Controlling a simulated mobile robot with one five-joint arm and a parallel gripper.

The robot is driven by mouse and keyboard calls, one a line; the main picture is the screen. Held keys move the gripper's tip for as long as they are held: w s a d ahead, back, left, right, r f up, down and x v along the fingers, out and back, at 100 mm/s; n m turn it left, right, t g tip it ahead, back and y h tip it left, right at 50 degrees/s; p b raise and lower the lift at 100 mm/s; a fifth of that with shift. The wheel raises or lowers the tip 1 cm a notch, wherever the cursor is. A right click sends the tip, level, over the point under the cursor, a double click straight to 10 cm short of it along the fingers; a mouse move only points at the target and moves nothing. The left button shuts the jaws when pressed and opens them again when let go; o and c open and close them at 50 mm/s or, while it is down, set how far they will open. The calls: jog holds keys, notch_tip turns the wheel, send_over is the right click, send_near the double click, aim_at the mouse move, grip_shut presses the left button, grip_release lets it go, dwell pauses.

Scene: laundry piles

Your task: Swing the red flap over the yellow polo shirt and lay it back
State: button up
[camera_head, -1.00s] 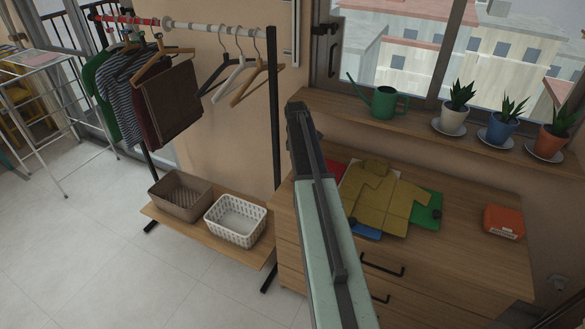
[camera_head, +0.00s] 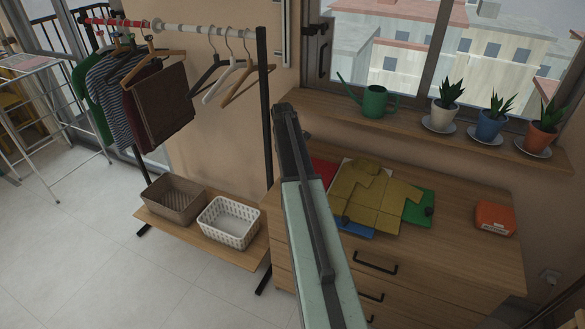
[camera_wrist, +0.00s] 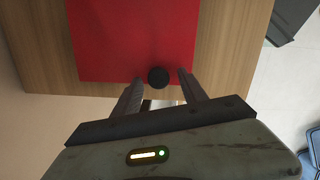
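The yellow polo shirt (camera_head: 366,197) lies spread face down or folded, I cannot tell which, on a folding board on the wooden dresser top. The red flap (camera_head: 322,173) lies flat left of the shirt, partly hidden by my arm in the head view. In the wrist view the red flap (camera_wrist: 135,40) fills the upper middle, with a black knob (camera_wrist: 158,77) at its near edge. My gripper (camera_wrist: 160,78) is open, its two fingers on either side of the knob, with gaps showing. Whether the fingertips are down at knob height is unclear. The head view does not show the fingers clearly.
The green flap (camera_head: 417,207) with a black knob lies right of the shirt, the blue flap (camera_head: 356,229) in front. An orange box (camera_head: 495,218) sits on the dresser's right. The windowsill (camera_head: 400,127) holds a watering can (camera_head: 375,102) and potted plants. A clothes rack stands left.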

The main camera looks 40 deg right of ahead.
notch_tip(320, 180, up, 8)
jog(key=p, duration=0.7)
jog(key=shift+w+a+p, duration=0.35)
jog(key=shift+p, duration=0.05)
jog(key=shift+a+f, duration=0.1)
jog(key=shift+f, duration=0.05)
jog(key=s+a+m, duration=0.3)
jog(key=s+a, duration=0.1)
jog(key=a, duration=0.9)
jog(key=s+a+m, duration=0.2)
jog(key=s+a, duration=0.2)
jog(key=a, duration=0.9)
jog(key=s+a+m+t+y, duration=0.1)
jog(key=s+a+m, duration=0.2)
jog(key=a, duration=1)
jog(key=shift+s+a+m, duration=0.25)
jog(key=shift+s+m, duration=0.05)
jog(key=shift+s, duration=0.75)
